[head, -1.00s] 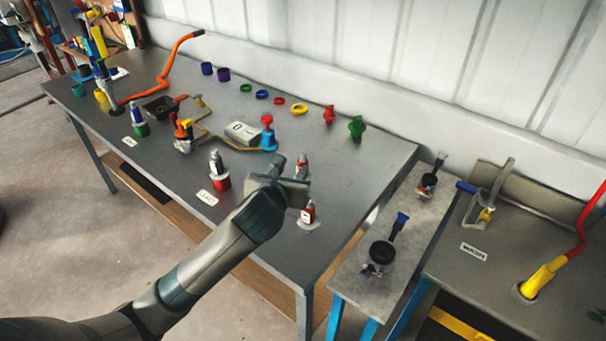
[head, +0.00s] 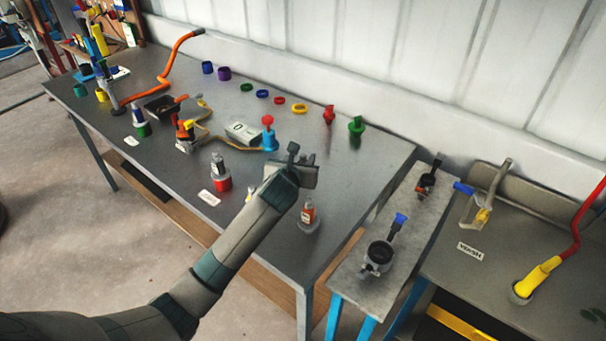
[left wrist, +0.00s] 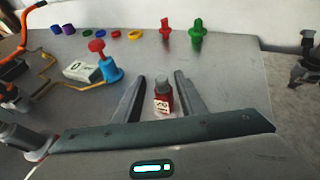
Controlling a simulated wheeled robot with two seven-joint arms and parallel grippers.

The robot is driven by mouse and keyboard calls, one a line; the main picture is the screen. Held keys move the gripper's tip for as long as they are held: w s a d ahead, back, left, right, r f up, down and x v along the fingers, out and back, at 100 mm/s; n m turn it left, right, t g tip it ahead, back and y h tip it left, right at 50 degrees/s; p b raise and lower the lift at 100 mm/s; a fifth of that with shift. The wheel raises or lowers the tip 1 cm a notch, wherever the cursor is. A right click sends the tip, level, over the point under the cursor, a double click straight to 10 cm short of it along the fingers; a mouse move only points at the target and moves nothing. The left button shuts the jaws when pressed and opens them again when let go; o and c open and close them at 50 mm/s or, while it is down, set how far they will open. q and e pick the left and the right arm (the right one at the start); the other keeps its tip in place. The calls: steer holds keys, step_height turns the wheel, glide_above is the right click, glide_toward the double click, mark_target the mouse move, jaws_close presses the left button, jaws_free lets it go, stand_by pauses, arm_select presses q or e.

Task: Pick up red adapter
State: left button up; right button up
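The red adapter (head: 329,114) stands upright near the back of the grey table, left of a similar green one (head: 356,128). In the left wrist view the red adapter (left wrist: 165,30) is beyond the fingertips and apart from them. My left gripper (head: 303,162) is over the table, in front of the red adapter. Its two fingers (left wrist: 160,76) are spread and hold nothing. My right gripper is not in view.
A blue fitting with red top (head: 269,136) and a white box (head: 242,132) stand left of my gripper. Several coloured rings lie along the back. Bare tabletop (head: 365,165) lies at the right.

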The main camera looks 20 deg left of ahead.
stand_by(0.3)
arm_select(q)
steer(key=shift+p+x, duration=0.5)
steer(key=shift+x, duration=0.45)
steer(key=shift+f+p+x, duration=0.2)
steer(key=shift+p+x, duration=0.15)
steer(key=shift+x, duration=1.3)
steer(key=shift+s+d, duration=0.1)
steer(key=shift+d, duration=0.05)
steer(key=shift+r, duration=0.1)
jaws_close()
